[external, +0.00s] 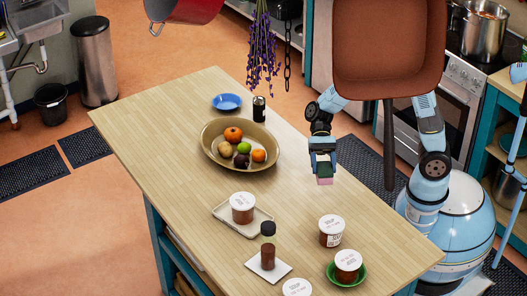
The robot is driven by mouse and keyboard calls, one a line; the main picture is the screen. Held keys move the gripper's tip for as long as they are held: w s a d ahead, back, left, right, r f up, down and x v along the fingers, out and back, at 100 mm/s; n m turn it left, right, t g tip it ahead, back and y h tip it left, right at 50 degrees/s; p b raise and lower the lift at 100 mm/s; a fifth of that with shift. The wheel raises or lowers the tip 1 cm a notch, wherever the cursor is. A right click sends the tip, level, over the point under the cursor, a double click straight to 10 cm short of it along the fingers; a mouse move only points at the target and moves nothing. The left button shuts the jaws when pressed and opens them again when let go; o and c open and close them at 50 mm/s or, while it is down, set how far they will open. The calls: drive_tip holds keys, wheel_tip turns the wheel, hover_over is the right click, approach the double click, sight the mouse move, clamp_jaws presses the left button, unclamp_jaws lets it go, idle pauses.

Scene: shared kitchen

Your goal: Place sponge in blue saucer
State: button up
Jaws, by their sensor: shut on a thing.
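My gripper (323,176) is shut on the sponge (324,181), a small pink block with a darker top. It holds the sponge in the air near the right edge of the wooden table, pointing down. The blue saucer (227,102) lies at the far end of the table, to the left of and beyond my gripper. The saucer looks empty. The upper part of the sponge is hidden between the fingers.
A fruit bowl (211,153) and a dark can (259,109) stand between my gripper and the saucer. A hanging pan (388,50) and dried lavender (262,55) appear above.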

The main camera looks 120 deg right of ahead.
drive_tip(key=w+d+r+m+t+h, duration=0.1)
drive_tip(key=d+m+t+h, duration=0.25)
drive_tip(key=d, duration=1.15)
drive_tip(key=w+d+r+m+t+h, duration=0.15)
drive_tip(key=d+m+h, duration=0.3)
drive_tip(key=d, duration=1.05)
drive_tip(key=s+d+r+m+h, duration=0.2)
drive_tip(key=s+d+m+h, duration=0.35)
drive_tip(key=d, duration=0.75)
drive_tip(key=s+d+r+m+h, duration=0.1)
drive_tip(key=s+d+m+h, duration=0.2)
drive_tip(key=s+d, duration=0.75)
hover_over(230, 105)
drive_tip(key=f, duration=0.9)
drive_tip(key=shift+w+f, duration=0.2)
drive_tip(key=shift+f, duration=0.2)
drive_tip(key=shift+a+f, duration=0.1)
drive_tip(key=shift+f, duration=1.3)
drive_tip(key=shift+f, duration=0.55)
